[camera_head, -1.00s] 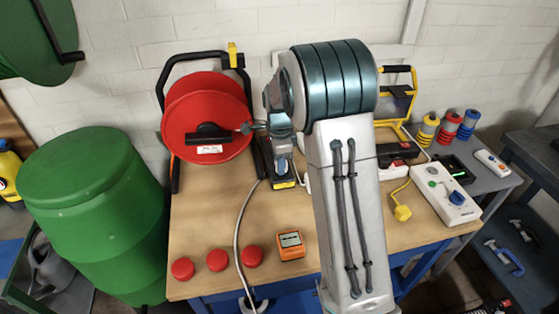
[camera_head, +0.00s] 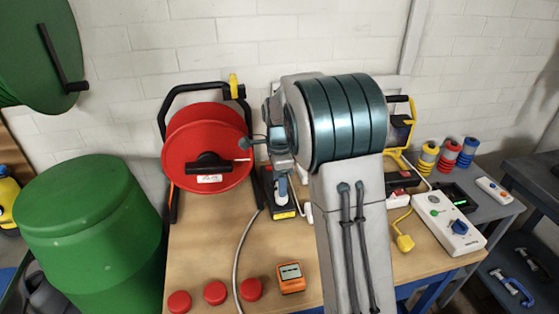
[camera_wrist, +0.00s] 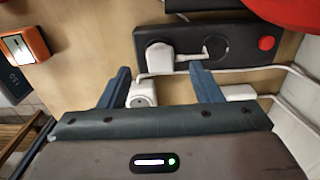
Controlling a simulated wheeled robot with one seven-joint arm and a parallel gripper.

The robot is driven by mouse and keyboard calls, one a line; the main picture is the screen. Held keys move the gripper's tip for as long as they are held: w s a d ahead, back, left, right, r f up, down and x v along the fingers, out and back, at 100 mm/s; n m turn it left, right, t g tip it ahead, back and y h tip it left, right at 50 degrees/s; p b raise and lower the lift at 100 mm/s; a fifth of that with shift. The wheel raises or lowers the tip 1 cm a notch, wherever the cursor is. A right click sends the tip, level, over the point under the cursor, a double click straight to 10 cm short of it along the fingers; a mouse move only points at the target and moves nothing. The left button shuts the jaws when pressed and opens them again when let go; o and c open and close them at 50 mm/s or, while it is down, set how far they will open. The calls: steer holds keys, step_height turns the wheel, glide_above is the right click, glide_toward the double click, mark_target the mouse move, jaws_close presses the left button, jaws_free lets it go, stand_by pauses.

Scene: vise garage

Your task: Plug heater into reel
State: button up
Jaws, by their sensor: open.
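The red cable reel (camera_head: 208,140) stands upright in a black frame at the back left of the bench; its edge shows in the wrist view (camera_wrist: 290,10). My gripper (camera_wrist: 160,80) is open and empty above the bench. A round-ended white plug (camera_wrist: 142,92) shows between its fingers, nearer the left one; I see no contact. Beyond the fingertips is a black block (camera_wrist: 225,45) with a white plug (camera_wrist: 175,57) and a red button. I cannot tell which thing is the heater; a yellow-framed unit (camera_head: 402,130) is partly hidden behind my arm. In the head view the gripper is mostly hidden.
An orange meter (camera_head: 290,278) and several red caps (camera_head: 215,292) lie at the bench front. A yellow plug (camera_head: 405,243) and a white socket box (camera_head: 450,225) are at right. White cables (camera_wrist: 285,75) run near my right finger. A green barrel (camera_head: 90,235) stands left.

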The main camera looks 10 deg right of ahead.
step_height(320, 180, up, 9)
steer(key=shift+f, duration=0.1)
stand_by(0.4)
steer(key=s+f+n+t, duration=0.2)
steer(key=s+n, duration=1.6)
steer(key=s, duration=1)
steer(key=shift+d+f+t, duration=0.2)
steer(key=shift+d+t, duration=0.1)
steer(key=shift+t, duration=0.2)
